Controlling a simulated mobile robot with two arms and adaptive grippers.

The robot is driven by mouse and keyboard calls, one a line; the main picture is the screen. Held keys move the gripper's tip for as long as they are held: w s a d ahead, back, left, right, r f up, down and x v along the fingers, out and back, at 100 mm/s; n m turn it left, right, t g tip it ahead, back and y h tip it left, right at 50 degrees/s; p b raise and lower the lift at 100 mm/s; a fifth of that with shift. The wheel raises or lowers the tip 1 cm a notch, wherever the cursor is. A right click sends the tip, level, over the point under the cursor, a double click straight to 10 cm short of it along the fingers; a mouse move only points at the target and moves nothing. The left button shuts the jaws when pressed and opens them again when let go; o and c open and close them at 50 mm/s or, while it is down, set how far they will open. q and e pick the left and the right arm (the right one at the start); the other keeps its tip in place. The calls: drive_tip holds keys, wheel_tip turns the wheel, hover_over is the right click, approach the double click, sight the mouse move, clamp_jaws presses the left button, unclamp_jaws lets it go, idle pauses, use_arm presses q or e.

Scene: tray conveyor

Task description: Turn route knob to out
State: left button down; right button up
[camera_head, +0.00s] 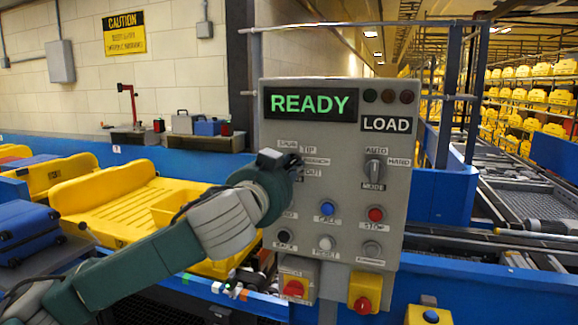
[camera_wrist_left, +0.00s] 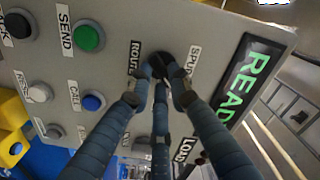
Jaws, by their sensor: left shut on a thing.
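The grey control panel (camera_head: 335,215) stands upright in the middle of the head view. Its route knob is hidden there behind my left gripper (camera_head: 290,165), which reaches in from the left. Labels around the knob include SPUR, TIP and OUT (camera_head: 313,172). In the left wrist view the dark knob (camera_wrist_left: 164,60) shows between the ROUTE and SPUR labels, and the fingers of my left gripper (camera_wrist_left: 161,88) are shut on it. The knob's pointer is covered, so I cannot tell its setting. My right gripper is not in view.
The display (camera_head: 311,104) reads READY, with a LOAD sign (camera_head: 386,124) below right. The mode knob (camera_head: 374,170), blue button (camera_head: 327,209) and red button (camera_head: 376,214) are close by. Yellow trays (camera_head: 100,200) and a blue case (camera_head: 27,232) lie at left.

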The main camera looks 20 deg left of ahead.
use_arm(q)
drive_tip(key=m+p, duration=0.2)
drive_tip(key=m, duration=0.2)
drive_tip(key=shift+p, duration=0.35)
drive_tip(key=m+p, duration=0.2)
drive_tip(key=m, duration=0.2)
drive_tip(key=shift+f+p, duration=0.1)
drive_tip(key=shift+p, duration=0.2)
drive_tip(key=shift+a+f+m+p, duration=0.1)
drive_tip(key=shift+f+m+p, duration=0.05)
drive_tip(key=shift+m+p, duration=1.3)
drive_tip(key=shift+a+f+m+p, duration=0.1)
drive_tip(key=shift+m+p, duration=0.85)
drive_tip(key=shift+m, duration=0.9)
drive_tip(key=shift+f, duration=0.1)
drive_tip(key=c, duration=1.6)
unclamp_jaws()
drive_tip(key=shift+s, duration=0.1)
